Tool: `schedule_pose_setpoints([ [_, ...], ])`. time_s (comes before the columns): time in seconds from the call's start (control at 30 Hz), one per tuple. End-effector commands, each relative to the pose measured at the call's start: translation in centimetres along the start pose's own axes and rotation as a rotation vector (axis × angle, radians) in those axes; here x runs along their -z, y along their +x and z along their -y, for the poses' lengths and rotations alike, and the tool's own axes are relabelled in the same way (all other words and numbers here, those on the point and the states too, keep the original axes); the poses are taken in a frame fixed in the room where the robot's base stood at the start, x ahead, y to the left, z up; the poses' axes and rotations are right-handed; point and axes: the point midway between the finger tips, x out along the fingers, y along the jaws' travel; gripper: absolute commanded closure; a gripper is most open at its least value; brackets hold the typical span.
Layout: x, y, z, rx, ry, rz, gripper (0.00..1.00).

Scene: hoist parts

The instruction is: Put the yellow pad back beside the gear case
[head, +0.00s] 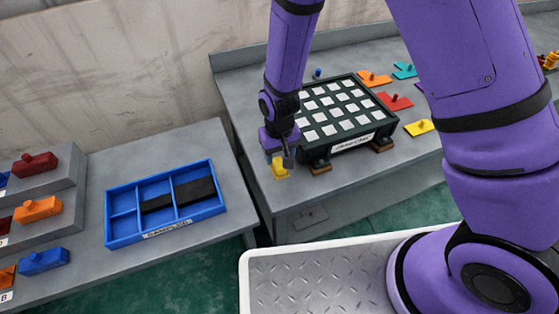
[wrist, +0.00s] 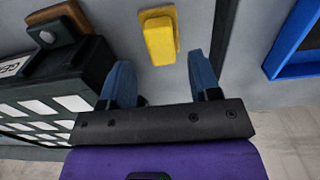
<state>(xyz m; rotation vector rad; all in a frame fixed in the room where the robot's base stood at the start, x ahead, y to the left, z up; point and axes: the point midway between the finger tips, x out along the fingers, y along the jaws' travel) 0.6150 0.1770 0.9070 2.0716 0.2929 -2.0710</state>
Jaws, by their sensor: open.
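The yellow pad (head: 280,170) is a small block on a flat base. It rests on the far grey bench near its left front edge, just left of the gear case's near corner. In the wrist view the pad (wrist: 159,42) lies ahead of the fingertips, roughly centred between them. My gripper (head: 285,159) is open and above the pad; the wrist view shows its two blue fingers (wrist: 160,75) apart with nothing between them. The gear case (head: 347,107) is a dark box with a grid of white squares; it also shows in the wrist view (wrist: 85,80).
Brown blocks (head: 320,169) sit under the case's front corners. Red (head: 395,102), orange (head: 375,78) and yellow (head: 420,127) knobbed plates lie right of the case. A blue divided tray (head: 108,220) is on the left bench. My arm hides part of the right bench.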

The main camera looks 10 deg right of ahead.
Motion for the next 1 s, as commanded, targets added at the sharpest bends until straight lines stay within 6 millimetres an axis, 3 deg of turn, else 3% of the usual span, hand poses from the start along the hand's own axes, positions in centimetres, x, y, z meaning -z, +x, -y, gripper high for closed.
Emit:
schedule_pose_setpoints([
  [0.2, 0.0, -3.9, 0.0, 0.0, 0.001, -0.003, 0.43],
  [0.4, 0.0, -6.2, 0.0, 0.0, 0.0, -0.001, 0.43],
  [0.87, 0.1, -8.0, -0.4, 0.003, 0.006, -0.007, 0.43],
  [1.0, 0.2, -11.4, -2.0, 0.019, 0.026, -0.038, 0.43],
])
